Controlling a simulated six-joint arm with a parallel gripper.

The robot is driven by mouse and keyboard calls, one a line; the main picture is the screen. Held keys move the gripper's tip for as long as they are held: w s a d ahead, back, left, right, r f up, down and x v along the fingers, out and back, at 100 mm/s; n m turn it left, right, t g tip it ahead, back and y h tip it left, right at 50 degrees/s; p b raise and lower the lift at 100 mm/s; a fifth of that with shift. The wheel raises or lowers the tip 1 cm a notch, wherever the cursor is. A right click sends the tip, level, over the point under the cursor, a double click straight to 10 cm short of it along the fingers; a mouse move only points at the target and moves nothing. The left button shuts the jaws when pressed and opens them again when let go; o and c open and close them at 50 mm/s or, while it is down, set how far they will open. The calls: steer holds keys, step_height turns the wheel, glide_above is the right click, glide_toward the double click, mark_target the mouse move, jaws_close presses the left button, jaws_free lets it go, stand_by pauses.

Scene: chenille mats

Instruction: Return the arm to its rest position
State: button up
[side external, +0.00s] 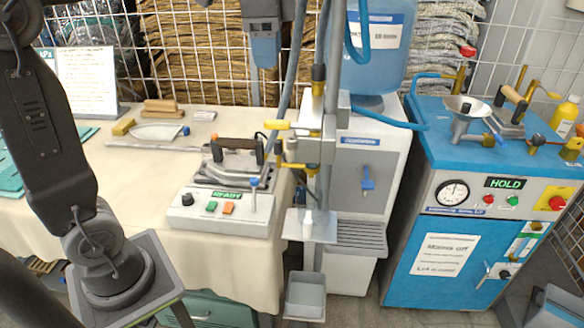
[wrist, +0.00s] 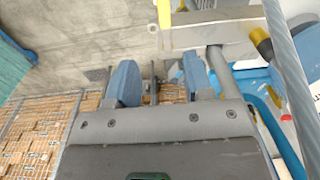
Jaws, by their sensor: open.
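My gripper (wrist: 160,82) shows in the wrist view as a grey body with two blue fingers. The fingers stand apart with a clear gap and hold nothing. In the side view my gripper (side external: 265,52) hangs fingers down at the top, in front of the wire grid and left of the upright metal post. It is well above the table and apart from the things on it. Its two fingers overlap in that view.
A post with yellow valves (side external: 312,150) and hoses stands close right of my gripper. Further right are a water dispenser (side external: 352,172) and a blue machine (side external: 440,255). Open space surrounds the fingers.

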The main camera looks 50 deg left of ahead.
steer(key=s+d+f+n+t, duration=0.1)
steer(key=s+f+n+t, duration=0.1)
steer(key=s+f+n, duration=0.2)
steer(key=s+d+f+n+t, duration=0.2)
steer(key=s+f+n+t, duration=0.1)
steer(key=s+f, duration=0.7)
steer(key=shift+s+d+n, duration=0.3)
steer(key=shift+s+n, duration=0.05)
steer(key=shift+n, duration=0.35)
